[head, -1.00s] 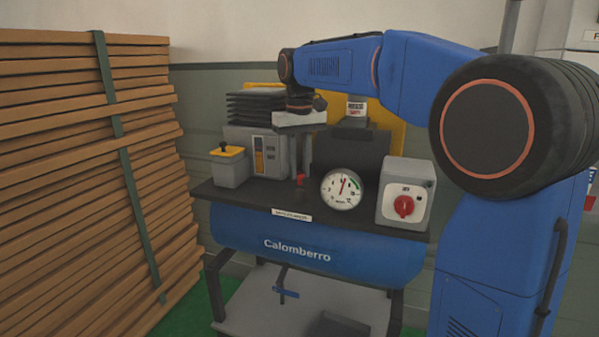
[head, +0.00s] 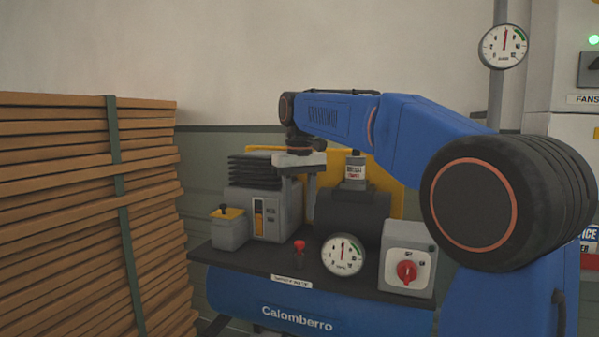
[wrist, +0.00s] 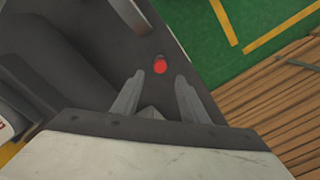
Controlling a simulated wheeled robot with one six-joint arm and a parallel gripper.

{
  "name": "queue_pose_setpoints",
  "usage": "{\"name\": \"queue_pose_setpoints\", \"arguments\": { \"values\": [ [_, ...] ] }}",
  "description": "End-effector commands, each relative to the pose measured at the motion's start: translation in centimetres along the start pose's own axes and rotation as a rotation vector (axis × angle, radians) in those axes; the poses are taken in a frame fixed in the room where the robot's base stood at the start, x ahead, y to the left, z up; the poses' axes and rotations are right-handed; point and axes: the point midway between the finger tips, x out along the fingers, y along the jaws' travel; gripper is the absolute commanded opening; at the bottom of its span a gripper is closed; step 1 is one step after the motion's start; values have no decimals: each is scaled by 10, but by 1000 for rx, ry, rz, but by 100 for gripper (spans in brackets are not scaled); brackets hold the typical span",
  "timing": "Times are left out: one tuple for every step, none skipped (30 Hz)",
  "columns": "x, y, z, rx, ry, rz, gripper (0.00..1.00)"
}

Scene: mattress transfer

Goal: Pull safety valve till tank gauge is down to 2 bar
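The red-topped valve knob (head: 299,247) stands on the dark deck of the blue compressor tank (head: 235,289), just left of the round white tank gauge (head: 344,254). The gauge needle points nearly straight up; its numbers are too small to read surely. My gripper (head: 311,190) hangs above and behind the knob in the head view, apart from it. In the wrist view, my gripper (wrist: 156,92) has its two fingers spread with nothing between them. The red knob (wrist: 160,66) shows beyond the fingertips, roughly in line with the gap.
A grey switch box (head: 408,260) with a red dial sits right of the gauge. A grey motor block (head: 263,212) and small yellow-topped box (head: 229,230) stand left. Stacked wooden slats (head: 80,220) fill the left side. A second gauge (head: 503,46) is on a pipe upper right.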

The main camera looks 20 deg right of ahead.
Motion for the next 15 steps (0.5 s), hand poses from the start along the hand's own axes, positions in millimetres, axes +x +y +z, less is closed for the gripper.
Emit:
{"name": "queue_pose_setpoints", "arguments": {
  "values": [
    [-10,0,-1,0,3,0,40],
    [-16,0,-1,0,2,0,40],
    [-25,0,-1,0,3,0,40],
    [-30,0,-1,0,2,0,40],
    [-37,0,-1,0,3,0,40],
    [-45,0,-1,0,3,0,40],
    [-51,0,-1,0,3,0,40],
    [-57,0,-1,0,3,0,40],
    [-64,0,-1,0,2,0,40],
    [-70,0,-1,0,3,0,40],
    [-75,0,-1,0,1,0,40],
    [-82,0,-1,0,3,0,40],
    [-87,0,-1,0,2,0,40],
    [-91,0,-1,0,3,0,40],
    [-96,0,-1,0,2,0,40]
  ]
}}
